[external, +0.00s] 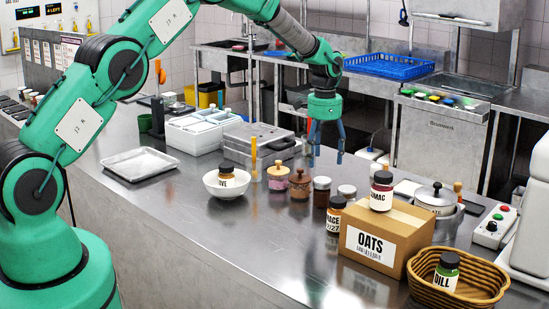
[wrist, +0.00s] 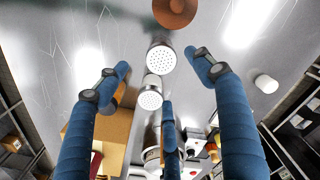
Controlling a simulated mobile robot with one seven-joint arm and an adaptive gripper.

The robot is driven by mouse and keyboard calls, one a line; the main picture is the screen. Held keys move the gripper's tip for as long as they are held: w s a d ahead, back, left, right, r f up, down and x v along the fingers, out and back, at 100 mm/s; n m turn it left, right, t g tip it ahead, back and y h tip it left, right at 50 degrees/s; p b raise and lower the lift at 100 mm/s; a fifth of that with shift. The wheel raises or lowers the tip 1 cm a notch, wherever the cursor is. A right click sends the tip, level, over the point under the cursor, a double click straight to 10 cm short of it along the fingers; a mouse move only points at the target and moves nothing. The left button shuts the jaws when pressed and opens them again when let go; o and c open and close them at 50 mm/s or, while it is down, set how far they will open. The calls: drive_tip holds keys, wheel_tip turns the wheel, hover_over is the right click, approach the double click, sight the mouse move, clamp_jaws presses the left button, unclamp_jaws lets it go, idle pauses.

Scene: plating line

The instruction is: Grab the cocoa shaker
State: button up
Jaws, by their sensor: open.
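A dark brown shaker with a silver perforated lid, likely the cocoa shaker (external: 321,193), stands on the steel counter in the external view; no label is readable. Its round lid shows in the wrist view (wrist: 161,55). A second shaker (external: 346,194) with a similar silver lid stands just to its right; its lid also shows in the wrist view (wrist: 150,93). My gripper (external: 328,155) is open and empty, pointing down above the shakers. In the wrist view its blue fingers (wrist: 162,78) are spread, with both lids between them, below the fingertips.
A brown wooden-lidded jar (external: 299,183) and a pink jar (external: 278,177) stand left of the shakers. A sage jar (external: 334,214) is close in front. The oats box (external: 407,228) carries a sumac jar (external: 381,192). A wicker basket (external: 482,284) holds a dill jar. The front-left counter is clear.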

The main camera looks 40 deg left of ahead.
sight(322, 180)
wheel_tip(322, 180, down, 8)
drive_tip(key=shift+r, duration=0.25)
drive_tip(key=shift+f, duration=0.2)
drive_tip(key=shift+f+p, duration=0.4)
drive_tip(key=shift+f, duration=2.05)
drive_tip(key=c, duration=1.4)
